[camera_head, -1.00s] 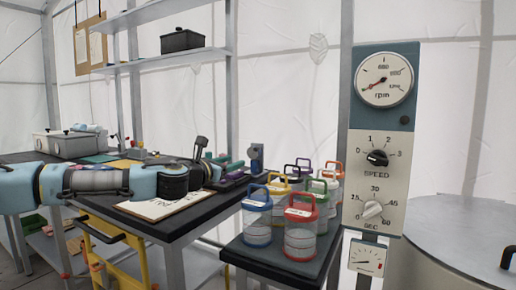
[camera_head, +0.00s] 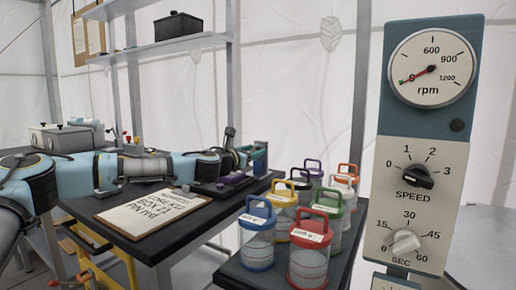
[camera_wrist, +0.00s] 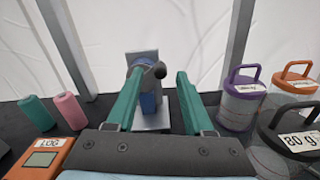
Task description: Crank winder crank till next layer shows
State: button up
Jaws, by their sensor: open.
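The winder, a small device with a grey upright plate and a blue body (camera_wrist: 148,100), stands straight ahead in the wrist view. A dark round crank knob (camera_wrist: 159,70) sticks out at its upper right. My gripper (camera_wrist: 158,74) is open, with its two green fingers on either side of the knob. The left finger overlaps the winder's left part in the picture. I cannot tell whether either finger touches it. In the head view my gripper (camera_head: 259,157) is at the bench's far right end and largely hides the winder. No layer number can be read on it.
Coloured-lid jars (camera_head: 308,255) crowd a dark stand right of the bench; a purple-lid jar (camera_wrist: 242,100) is near my right finger. A dial post (camera_head: 425,150) stands at the right.

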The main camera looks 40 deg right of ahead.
jog(key=shift+x, duration=1.4)
jog(key=shift+c, duration=0.2)
grip_shut()
